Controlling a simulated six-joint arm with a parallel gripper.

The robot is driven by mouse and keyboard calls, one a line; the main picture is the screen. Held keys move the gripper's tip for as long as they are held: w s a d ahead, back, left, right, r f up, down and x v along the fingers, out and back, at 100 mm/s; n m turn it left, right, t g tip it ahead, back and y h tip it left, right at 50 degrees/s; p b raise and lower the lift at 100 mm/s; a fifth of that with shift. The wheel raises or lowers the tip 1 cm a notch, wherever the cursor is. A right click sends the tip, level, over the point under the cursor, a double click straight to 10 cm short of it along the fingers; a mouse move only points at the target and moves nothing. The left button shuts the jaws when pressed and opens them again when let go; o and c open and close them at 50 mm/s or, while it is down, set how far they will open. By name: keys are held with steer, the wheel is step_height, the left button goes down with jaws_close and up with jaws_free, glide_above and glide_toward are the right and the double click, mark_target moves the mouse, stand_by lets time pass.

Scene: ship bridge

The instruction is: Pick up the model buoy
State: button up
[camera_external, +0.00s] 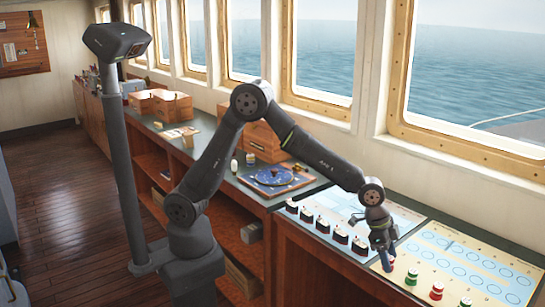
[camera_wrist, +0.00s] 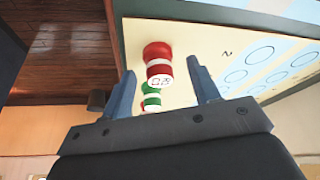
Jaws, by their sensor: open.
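Several model buoys stand in a row on the cream chart at the right, including a green and white one (camera_external: 411,277), a red one (camera_external: 437,291) and another green one at the bottom edge (camera_external: 465,303). My gripper (camera_external: 388,262) points down at the near left edge of this chart, with its jaws open and empty. In the wrist view, a red and white buoy (camera_wrist: 158,55) with a small label lies ahead of my gripper (camera_wrist: 163,78), in line with the gap between the fingers. Green and white buoys (camera_wrist: 151,100) show between the fingers below it.
Black, white and red ship models (camera_external: 323,224) stand in a row on the pale blue chart (camera_external: 400,217) to the left. Printed circles (camera_external: 480,270) cover the cream chart's clear right part.

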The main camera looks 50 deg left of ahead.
steer(key=shift+w+d+f, duration=0.1)
steer(key=shift+d+f, duration=0.05)
steer(key=shift+f, duration=0.3)
steer(key=c, duration=1.1)
steer(key=shift+o, duration=0.2)
steer(key=shift+r, duration=0.15)
